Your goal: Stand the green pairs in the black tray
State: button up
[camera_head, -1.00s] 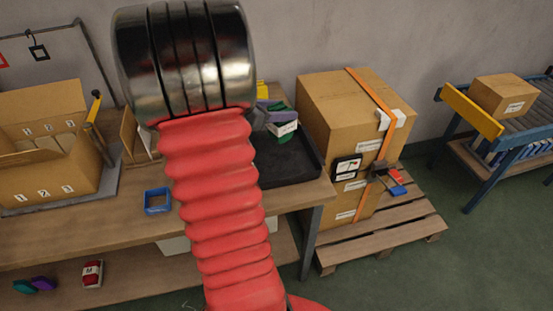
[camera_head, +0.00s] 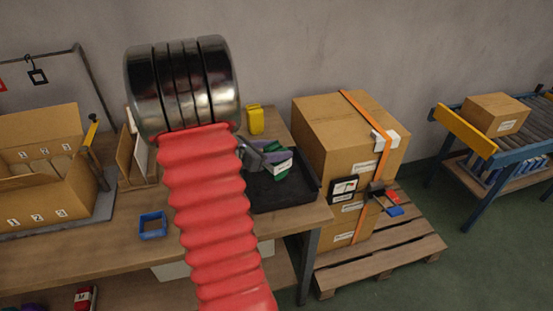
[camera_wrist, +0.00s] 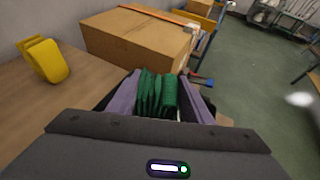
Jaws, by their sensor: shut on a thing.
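A green pair (camera_wrist: 157,92) with a white band is clamped upright between the purple-grey fingers of my gripper (camera_wrist: 159,98). In the head view my gripper (camera_head: 268,158) is partly hidden behind my own arm and holds the pair over the black tray (camera_head: 290,195). The pair's lower end is close to the tray floor; I cannot tell whether it touches. The visible front part of the tray is bare; its back left is hidden.
A yellow object (camera_head: 255,119) stands behind the tray. A strapped carton (camera_head: 335,135) on a pallet is close to the tray's right. A blue frame (camera_head: 153,225) lies on the workbench (camera_head: 110,255). An open numbered box (camera_head: 40,195) stands at the left.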

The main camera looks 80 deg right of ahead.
jog(key=shift+f, duration=1.85)
jog(key=o, duration=1.1)
jog(key=shift+f, duration=0.1)
jog(key=v, duration=1.2)
